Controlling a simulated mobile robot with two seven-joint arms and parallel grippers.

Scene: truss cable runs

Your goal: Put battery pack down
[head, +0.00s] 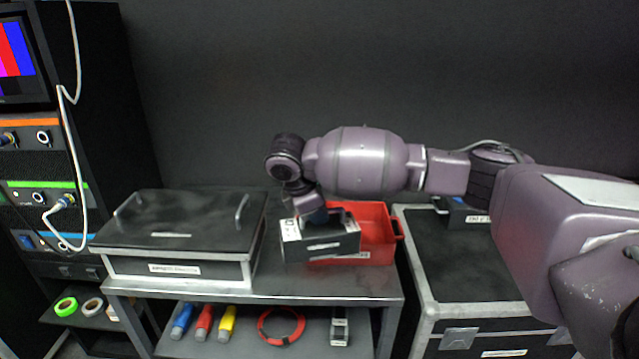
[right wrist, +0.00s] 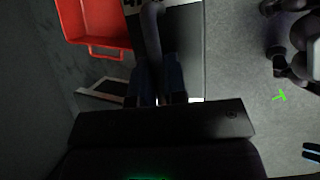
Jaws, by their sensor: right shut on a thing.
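The battery pack (head: 335,245) is a dark box with a white labelled end. My right gripper (head: 318,217) is shut on its top in the head view. The pack overlaps the left and front of a red bin (head: 378,222) on the cart top (head: 330,287). I cannot tell whether its underside touches the cart or bin. In the right wrist view the fingers of my right gripper (right wrist: 160,90) are dim, and the red bin (right wrist: 92,25) shows at upper left. My left gripper is out of view.
A black lidded case (head: 185,225) with metal handles stands left on the cart. A large black flight case (head: 460,265) stands to the right. The lower shelf holds coloured cylinders (head: 204,322) and a red cable ring (head: 281,325). The cart's front strip is bare.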

